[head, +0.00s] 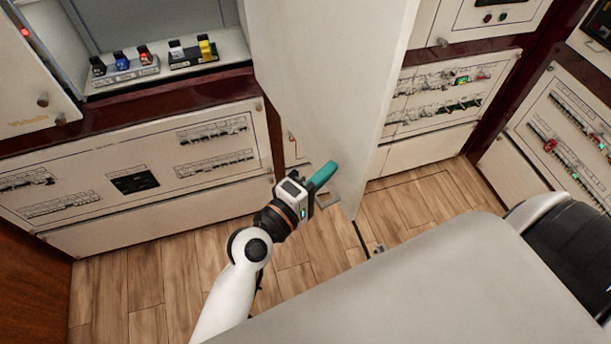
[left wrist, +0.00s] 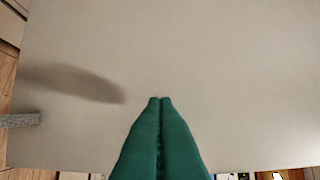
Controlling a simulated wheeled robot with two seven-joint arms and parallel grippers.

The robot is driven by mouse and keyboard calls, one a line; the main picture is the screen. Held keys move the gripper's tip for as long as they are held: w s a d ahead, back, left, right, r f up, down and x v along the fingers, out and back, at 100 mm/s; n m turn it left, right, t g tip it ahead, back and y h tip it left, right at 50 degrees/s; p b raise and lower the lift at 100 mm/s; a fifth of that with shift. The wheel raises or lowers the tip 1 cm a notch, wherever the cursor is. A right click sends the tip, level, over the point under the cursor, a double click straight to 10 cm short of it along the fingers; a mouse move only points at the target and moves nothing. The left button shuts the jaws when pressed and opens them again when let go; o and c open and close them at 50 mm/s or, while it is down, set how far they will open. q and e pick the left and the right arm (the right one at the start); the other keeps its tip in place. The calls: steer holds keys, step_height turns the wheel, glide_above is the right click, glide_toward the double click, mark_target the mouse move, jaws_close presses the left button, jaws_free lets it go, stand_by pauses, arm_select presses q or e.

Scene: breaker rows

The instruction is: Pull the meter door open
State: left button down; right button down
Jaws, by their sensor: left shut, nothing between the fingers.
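A tall off-white door panel (head: 325,75), which appears to be the meter door, stands swung out from the cabinet wall, open. A small grey handle (head: 328,200) sits near its lower end. In the left wrist view the pale door face (left wrist: 220,70) fills most of the picture, with the grey handle (left wrist: 20,120) at the left edge. My left gripper (head: 325,174) is shut and empty, its teal fingers beside the door's lower part, apart from the handle. Its fingertips (left wrist: 160,100) point at the door face; whether they touch it is unclear. My right gripper is out of view.
An open compartment at upper left holds a shelf with coloured switch blocks (head: 125,68). Breaker panels (head: 215,147) line the lower cabinets on both sides of the door. Wooden floor (head: 160,285) is clear below the cabinets.

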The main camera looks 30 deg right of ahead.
arm_select(q)
steer(key=b+v, duration=0.3)
steer(key=v, duration=0.8)
steer(key=shift+a, duration=0.15)
